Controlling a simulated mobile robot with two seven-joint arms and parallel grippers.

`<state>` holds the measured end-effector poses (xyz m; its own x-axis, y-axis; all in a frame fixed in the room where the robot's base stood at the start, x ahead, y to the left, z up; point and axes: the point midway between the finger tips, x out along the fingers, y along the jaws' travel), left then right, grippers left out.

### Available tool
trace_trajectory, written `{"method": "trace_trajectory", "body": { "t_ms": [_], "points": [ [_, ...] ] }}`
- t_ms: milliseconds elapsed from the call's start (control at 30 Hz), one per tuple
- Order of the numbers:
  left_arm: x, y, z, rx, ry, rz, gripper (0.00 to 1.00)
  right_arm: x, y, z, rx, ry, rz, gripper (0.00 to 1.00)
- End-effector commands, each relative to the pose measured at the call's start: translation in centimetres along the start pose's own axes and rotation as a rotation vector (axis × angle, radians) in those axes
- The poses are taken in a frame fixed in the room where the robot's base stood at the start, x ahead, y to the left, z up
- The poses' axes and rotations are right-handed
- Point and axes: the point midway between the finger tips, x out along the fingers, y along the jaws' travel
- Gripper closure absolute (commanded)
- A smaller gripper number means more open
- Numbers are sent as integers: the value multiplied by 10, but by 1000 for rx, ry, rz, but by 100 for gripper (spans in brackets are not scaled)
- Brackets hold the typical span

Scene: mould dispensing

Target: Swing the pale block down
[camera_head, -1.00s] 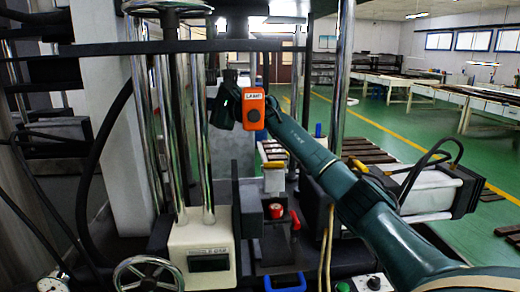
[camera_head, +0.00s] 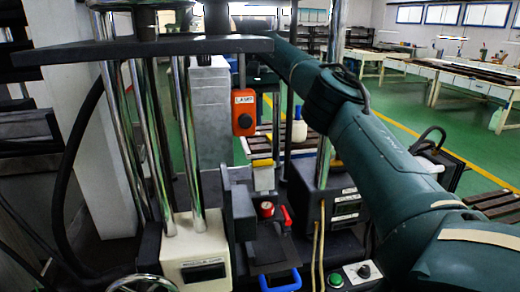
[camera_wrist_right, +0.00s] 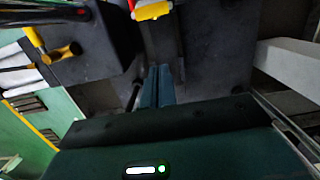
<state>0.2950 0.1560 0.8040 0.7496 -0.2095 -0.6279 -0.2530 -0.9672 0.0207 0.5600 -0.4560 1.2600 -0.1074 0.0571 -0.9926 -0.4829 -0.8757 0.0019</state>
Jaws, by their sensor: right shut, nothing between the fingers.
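A small pale block (camera_head: 263,178) with a yellow top edge stands upright near the middle of the head view, above the red-handled fixture. In the right wrist view, a yellow roll-shaped edge (camera_wrist_right: 153,11) shows at the top; I cannot tell surely whether it belongs to this block. My right gripper (camera_wrist_right: 165,86) is shut and empty, its fingers pointing toward a dark plate, apart from the yellow edge. In the head view my right arm reaches up to the upper middle, where its hand is largely hidden behind a dark crossbar. My left gripper is out of view.
An orange lamp box (camera_head: 243,112) hangs beside a grey column (camera_head: 210,115). Chrome posts (camera_head: 145,140) stand at left. Green floor (camera_head: 405,120) lies open behind at right.

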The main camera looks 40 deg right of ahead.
Motion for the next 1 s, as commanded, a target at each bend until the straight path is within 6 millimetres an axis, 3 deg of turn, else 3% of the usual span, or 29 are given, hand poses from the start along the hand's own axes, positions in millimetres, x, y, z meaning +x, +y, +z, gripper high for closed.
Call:
{"method": "trace_trajectory", "body": {
  "t_ms": [467,600,967,1000],
  "points": [
    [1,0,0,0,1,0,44,11,-1,0,-3,-4,-1,100],
    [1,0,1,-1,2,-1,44,27,0,0,-3,-2,-1,100],
    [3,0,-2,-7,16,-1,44,106,1,1,-1,-4,1,100],
    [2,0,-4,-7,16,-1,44,98,0,6,-3,2,-3,100]
  ]
}}
